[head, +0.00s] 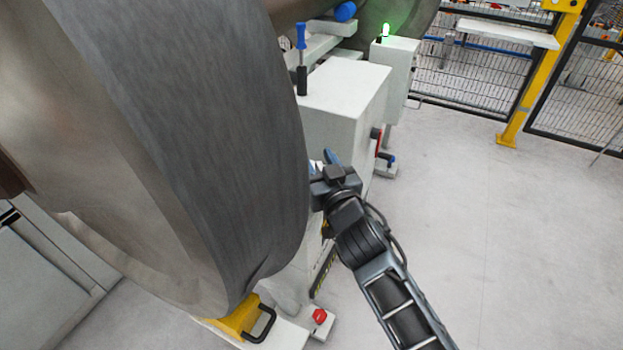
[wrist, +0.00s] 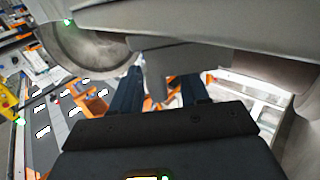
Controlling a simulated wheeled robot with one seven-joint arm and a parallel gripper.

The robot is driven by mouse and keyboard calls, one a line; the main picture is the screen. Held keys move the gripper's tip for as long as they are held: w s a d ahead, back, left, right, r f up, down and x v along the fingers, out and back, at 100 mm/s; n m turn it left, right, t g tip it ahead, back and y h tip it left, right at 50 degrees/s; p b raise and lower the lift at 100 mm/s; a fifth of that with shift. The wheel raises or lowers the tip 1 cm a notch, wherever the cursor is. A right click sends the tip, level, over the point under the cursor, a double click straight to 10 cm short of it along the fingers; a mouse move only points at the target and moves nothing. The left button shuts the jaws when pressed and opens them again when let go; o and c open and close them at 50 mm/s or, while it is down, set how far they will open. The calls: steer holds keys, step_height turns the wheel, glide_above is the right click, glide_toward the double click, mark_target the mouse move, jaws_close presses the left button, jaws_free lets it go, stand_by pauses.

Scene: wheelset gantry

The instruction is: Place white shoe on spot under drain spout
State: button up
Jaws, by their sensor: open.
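I cannot make out a white shoe for certain in either view, nor a marked spot or a drain spout. My gripper (head: 328,163) is beside the right edge of the big grey wheel (head: 225,120) in the head view, in front of a white housing (head: 345,95). In the wrist view my gripper (wrist: 160,88) has its two dark blue fingers apart. A grey block (wrist: 157,82) shows between and beyond them, below a large grey surface; I cannot tell whether it touches the fingers. The wheel and housing hide part of the ground behind them.
A yellow block with a black handle (head: 262,325) sits under the wheel, near a red knob (head: 320,316). A blue-handled tool (head: 301,45) stands by the housing. A yellow post (head: 540,75) and mesh fence (head: 470,85) stand behind. Grey floor (head: 500,240) at right is clear.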

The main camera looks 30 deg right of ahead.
steer(key=shift+w, duration=0.35)
steer(key=shift+c, duration=0.2)
jaws_close()
